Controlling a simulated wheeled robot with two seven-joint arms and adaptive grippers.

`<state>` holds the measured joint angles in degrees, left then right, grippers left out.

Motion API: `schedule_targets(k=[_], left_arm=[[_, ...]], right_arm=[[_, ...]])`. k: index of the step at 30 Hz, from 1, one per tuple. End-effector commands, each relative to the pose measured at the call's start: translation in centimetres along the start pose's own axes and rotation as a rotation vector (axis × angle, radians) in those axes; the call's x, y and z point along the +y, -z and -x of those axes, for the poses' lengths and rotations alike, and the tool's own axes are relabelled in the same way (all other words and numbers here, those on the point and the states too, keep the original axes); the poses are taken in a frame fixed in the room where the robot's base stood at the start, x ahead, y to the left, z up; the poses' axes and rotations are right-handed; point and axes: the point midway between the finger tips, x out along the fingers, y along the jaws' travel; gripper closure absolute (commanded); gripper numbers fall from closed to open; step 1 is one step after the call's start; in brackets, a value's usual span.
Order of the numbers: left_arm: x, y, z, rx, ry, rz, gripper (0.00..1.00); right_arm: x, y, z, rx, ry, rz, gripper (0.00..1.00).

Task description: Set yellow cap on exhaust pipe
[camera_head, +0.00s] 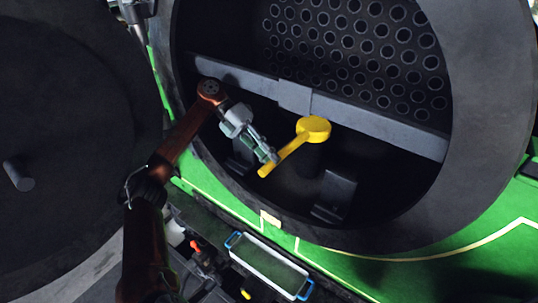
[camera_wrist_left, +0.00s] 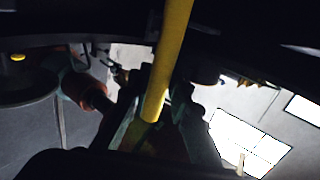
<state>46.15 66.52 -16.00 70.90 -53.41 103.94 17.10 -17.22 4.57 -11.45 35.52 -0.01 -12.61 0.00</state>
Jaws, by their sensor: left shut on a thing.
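The yellow cap (camera_head: 314,127) has a round disc head and a long straight handle. It is inside the dark round smokebox opening in the head view. My left gripper (camera_head: 268,155) is shut on the cap's handle, near its lower end. In the left wrist view the yellow handle (camera_wrist_left: 172,55) runs down between the fingers of my left gripper (camera_wrist_left: 152,118). A dark pipe-like shape (camera_head: 310,157), likely the exhaust pipe, shows dimly below the cap's head. I cannot tell whether the cap touches it. My right gripper is not in view.
A grey crossbar (camera_head: 375,126) spans the opening just behind the cap. A tube plate (camera_head: 350,50) with several round holes is at the back. The dark round door (camera_head: 65,130) stands open at left. A blue-handled tray (camera_head: 268,265) lies below the opening.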

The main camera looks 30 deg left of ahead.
Motion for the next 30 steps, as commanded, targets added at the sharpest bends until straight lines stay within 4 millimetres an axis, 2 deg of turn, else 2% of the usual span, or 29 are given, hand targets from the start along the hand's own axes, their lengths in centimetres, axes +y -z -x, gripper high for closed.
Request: schedule_targets(k=[16,26,27,30], left_arm=[[1.4,0.0,-0.9,-0.002,0.0,-0.001,1.0],[1.5,-0.1,-1.0,-0.004,0.0,0.0,1.0],[1.5,-0.1,-1.0,-0.005,0.0,0.0,0.8],[1.5,-0.1,-1.0,-0.004,0.0,0.0,0.74]], right_arm=[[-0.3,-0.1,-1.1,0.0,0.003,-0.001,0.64],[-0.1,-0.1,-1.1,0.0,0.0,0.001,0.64],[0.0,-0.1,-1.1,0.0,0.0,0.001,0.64],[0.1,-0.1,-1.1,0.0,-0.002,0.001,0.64]])
